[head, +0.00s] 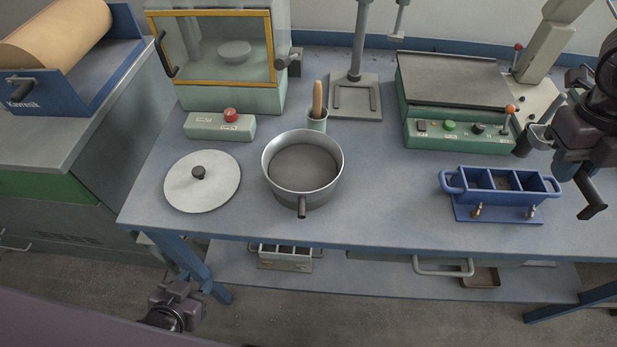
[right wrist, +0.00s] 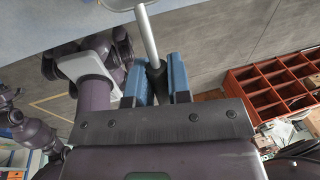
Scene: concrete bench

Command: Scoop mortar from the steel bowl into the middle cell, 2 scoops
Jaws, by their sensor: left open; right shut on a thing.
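The steel bowl (head: 335,160) stands on the bench with grey mortar (head: 303,168) inside. Its dark handle points to the front edge. The blue mould (head: 497,212) with three cells in a row is to its right; the middle cell (head: 501,182) shows a dull grey-brown inside, and I cannot tell how full it is. My right gripper (right wrist: 158,80) is shut on the scoop's dark handle; the metal shaft (right wrist: 147,35) runs up from it. In the head view the scoop (head: 541,136) is just behind the mould's right end; its contents are unclear. My left gripper (head: 178,292) is open and empty, below the bench's front edge.
A round lid (head: 218,183) with a black knob lies left of the bowl. A green cup (head: 317,122) with a wooden-handled tool stands behind the bowl. A green control box (head: 460,136) is behind the mould. The bench between bowl and mould is clear.

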